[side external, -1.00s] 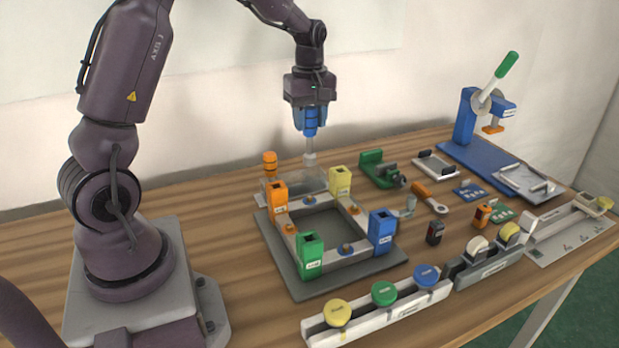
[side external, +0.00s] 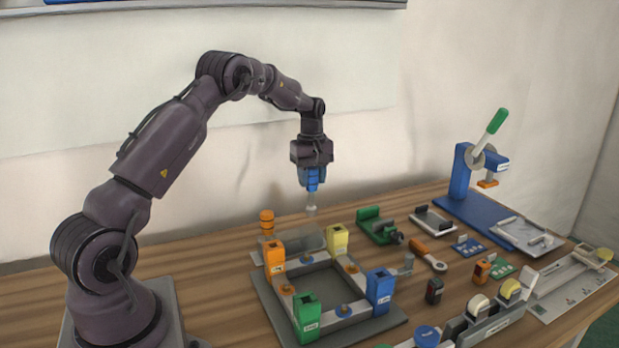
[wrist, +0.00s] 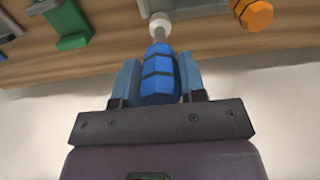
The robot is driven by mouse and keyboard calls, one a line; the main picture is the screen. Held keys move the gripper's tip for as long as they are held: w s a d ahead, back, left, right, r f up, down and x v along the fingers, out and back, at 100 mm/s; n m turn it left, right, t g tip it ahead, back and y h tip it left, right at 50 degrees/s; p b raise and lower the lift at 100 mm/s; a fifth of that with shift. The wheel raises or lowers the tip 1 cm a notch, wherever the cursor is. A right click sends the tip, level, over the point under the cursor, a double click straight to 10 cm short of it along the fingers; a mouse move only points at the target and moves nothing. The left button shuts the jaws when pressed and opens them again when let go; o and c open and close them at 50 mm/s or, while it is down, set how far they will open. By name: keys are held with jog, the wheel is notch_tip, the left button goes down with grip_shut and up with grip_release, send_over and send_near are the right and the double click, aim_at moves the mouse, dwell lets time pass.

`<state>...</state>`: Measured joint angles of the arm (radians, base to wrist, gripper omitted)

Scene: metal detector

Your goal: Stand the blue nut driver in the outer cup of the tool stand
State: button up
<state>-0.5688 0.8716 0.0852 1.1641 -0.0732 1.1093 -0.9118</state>
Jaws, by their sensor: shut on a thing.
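My gripper (side external: 312,180) is shut on the blue nut driver (side external: 312,175) and holds it by its handle. In the wrist view, the blue handle (wrist: 158,72) sits between the two fingers, with its shaft and pale end beyond them. The driver hangs about upright, pale end down, in the air near the grey tool stand (side external: 300,242). The stand is behind the square frame and partly hidden by it. An orange-handled tool (side external: 266,222) stands at its left; its handle also shows in the wrist view (wrist: 254,13). I cannot make out the cups or which one is below the driver.
The square frame (side external: 375,328) with orange, green, yellow and blue posts is in front of the stand. A green vise-like fixture (side external: 378,226) and a grey tray (side external: 433,221) are to the right. A blue lever press (side external: 466,180) is at the back right. The air around the driver is clear.

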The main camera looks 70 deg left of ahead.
aim_at(311, 208)
jog(key=shift+f, duration=2.05)
jog(key=shift+f, duration=0.55)
jog(key=shift+f, duration=2.05)
jog(key=shift+f, duration=0.15)
jog(key=o, duration=1.2)
jog(key=shift+r, duration=3.75)
